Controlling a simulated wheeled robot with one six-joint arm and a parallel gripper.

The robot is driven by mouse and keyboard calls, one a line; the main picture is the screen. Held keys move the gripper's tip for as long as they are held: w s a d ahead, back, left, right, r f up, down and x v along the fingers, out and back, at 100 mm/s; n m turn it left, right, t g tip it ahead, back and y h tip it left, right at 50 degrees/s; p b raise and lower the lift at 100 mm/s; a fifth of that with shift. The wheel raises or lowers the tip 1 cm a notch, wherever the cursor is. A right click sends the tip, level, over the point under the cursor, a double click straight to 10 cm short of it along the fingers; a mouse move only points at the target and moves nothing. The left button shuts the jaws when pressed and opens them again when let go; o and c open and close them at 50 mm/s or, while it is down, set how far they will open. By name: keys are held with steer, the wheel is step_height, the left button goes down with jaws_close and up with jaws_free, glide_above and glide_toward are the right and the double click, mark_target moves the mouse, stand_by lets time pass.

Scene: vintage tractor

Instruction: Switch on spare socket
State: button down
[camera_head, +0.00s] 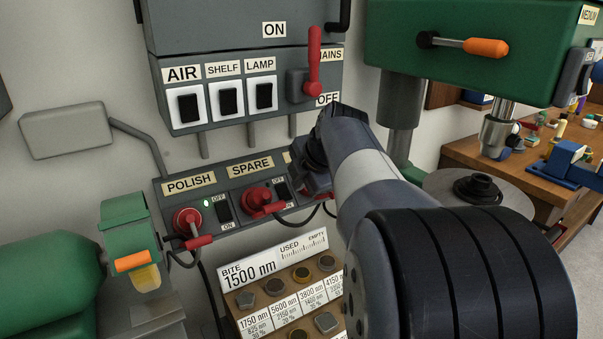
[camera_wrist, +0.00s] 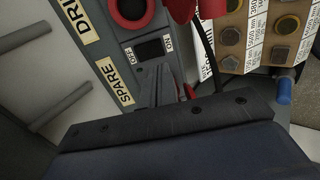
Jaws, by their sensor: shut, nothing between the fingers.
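The spare socket sits in the grey socket panel under the SPARE label (camera_head: 250,167), with a red plug (camera_head: 262,200) in it. Its black rocker switch (camera_head: 281,191) is right of the plug, between OFF and ON marks. In the wrist view this switch (camera_wrist: 150,50) shows whole beside the SPARE label (camera_wrist: 115,80); I cannot tell which way it is tipped. My gripper (camera_wrist: 165,82) is shut and empty, its tips close below the switch in that picture. Contact cannot be made out. In the head view my wrist hides the panel's right end.
The polish socket (camera_head: 187,220) is left of the spare one, with a green light lit. AIR, SHELF and LAMP switches and the red mains lever (camera_head: 314,65) are above. A bit rack (camera_head: 285,285) stands below. A green drill press (camera_head: 460,50) is at right.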

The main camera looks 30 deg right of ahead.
mark_target(287, 198)
steer(key=x, duration=0.7)
steer(key=shift+w+f+b, duration=0.1)
steer(key=shift+f+b, duration=0.1)
steer(key=shift+b, duration=0.75)
steer(key=shift+r+p, duration=0.4)
steer(key=shift+r, duration=0.45)
steer(key=shift+a, duration=0.1)
